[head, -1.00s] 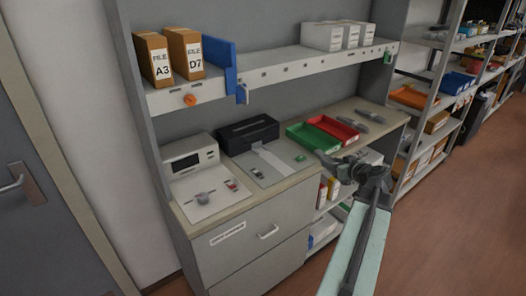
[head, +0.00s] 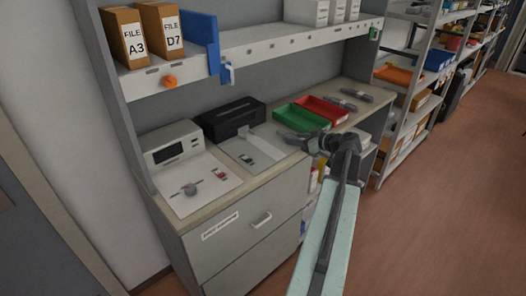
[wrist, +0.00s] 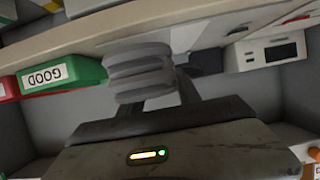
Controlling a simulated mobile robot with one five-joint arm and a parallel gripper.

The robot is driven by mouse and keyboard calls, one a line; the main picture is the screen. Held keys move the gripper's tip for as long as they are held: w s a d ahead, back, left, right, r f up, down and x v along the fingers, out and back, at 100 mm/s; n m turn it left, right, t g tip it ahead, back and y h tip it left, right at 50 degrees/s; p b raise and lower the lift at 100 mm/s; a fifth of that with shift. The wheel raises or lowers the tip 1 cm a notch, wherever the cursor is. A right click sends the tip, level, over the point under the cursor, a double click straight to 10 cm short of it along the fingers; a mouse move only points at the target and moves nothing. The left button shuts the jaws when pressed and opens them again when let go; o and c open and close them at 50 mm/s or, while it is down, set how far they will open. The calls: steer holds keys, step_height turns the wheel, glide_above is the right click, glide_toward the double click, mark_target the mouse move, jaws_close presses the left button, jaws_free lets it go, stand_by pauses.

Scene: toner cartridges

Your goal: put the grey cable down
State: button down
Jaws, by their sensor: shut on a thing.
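My gripper (wrist: 155,88) is shut on the grey cable (wrist: 142,70), a bundle of thick grey loops between the fingers in the wrist view. In the head view my gripper (head: 303,142) is at the front edge of the workbench (head: 205,212), in front of the green tray. The cable is hard to tell from the gripper there. Whether it touches the bench top cannot be told.
A green tray (head: 300,117) and a red tray (head: 322,108) sit at the bench's back right, beside dark grey items (head: 342,104). A black box (head: 232,117) and a white device with a display (head: 178,150) stand to the left. A shelf (head: 270,45) hangs above.

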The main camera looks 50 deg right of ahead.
steer(key=shift+w+a, duration=0.1)
steer(key=shift+w, duration=0.05)
steer(key=b, duration=0.1)
glide_above(262, 145)
steer(key=shift+s+f, duration=0.25)
steer(key=shift+f, duration=0.4)
steer(key=f+b, duration=0.2)
steer(key=b, duration=0.1)
steer(key=f+b, duration=0.1)
steer(key=f, duration=0.1)
steer(key=shift+w, duration=0.25)
steer(key=shift+r, duration=0.25)
steer(key=shift+f, duration=0.2)
steer(key=c, duration=0.8)
jaws_free()
steer(key=shift+c, duration=0.2)
steer(key=shift+r, duration=0.1)
